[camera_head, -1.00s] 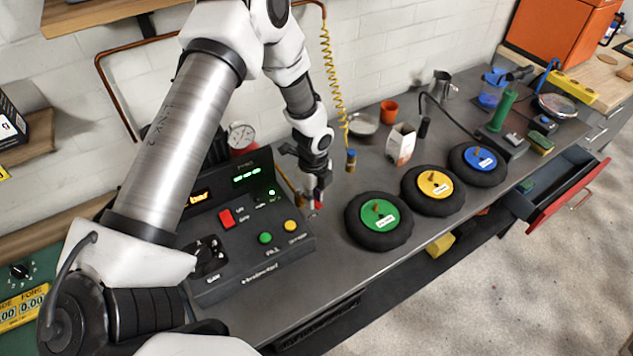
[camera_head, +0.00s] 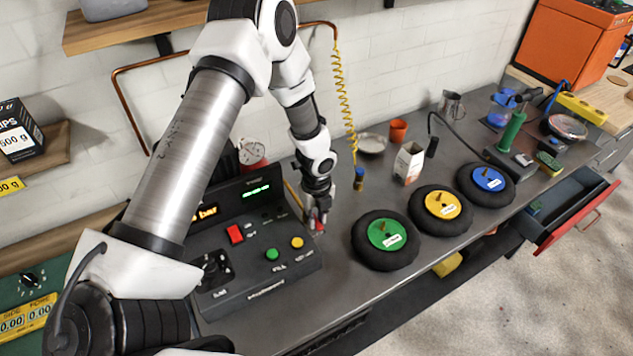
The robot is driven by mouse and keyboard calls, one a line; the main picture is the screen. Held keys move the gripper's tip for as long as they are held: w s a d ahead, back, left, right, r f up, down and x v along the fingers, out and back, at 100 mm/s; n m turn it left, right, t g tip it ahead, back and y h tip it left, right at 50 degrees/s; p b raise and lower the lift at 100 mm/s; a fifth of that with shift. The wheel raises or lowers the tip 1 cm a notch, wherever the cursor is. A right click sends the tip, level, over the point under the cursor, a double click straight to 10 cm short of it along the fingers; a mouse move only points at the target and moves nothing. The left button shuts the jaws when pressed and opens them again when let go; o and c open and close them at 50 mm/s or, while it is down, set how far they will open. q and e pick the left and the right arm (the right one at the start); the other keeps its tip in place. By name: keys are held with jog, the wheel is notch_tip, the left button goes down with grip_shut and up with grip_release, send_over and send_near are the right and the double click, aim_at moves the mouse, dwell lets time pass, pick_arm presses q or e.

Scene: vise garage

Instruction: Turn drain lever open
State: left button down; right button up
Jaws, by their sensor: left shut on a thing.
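My right gripper is not in view.
Three black wheels with green (camera_head: 388,234), yellow (camera_head: 442,204) and blue (camera_head: 489,178) hubs lie right of the gripper. A coiled yellow hose (camera_head: 346,100) hangs behind it. A white carton (camera_head: 408,163) and orange cup (camera_head: 398,130) stand farther back. A drawer (camera_head: 568,212) is open at right.

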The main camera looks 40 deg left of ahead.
pick_arm(q)
jog(key=c, duration=1.2)
grip_release()
jog(key=shift+s+f, duration=0.2)
jog(key=shift+o, duration=0.7)
jog(key=shift+w, duration=0.15)
jog(key=shift+r, duration=0.25)
notch_tip(320, 180, up, 12)
jog(key=shift+f, duration=0.15)
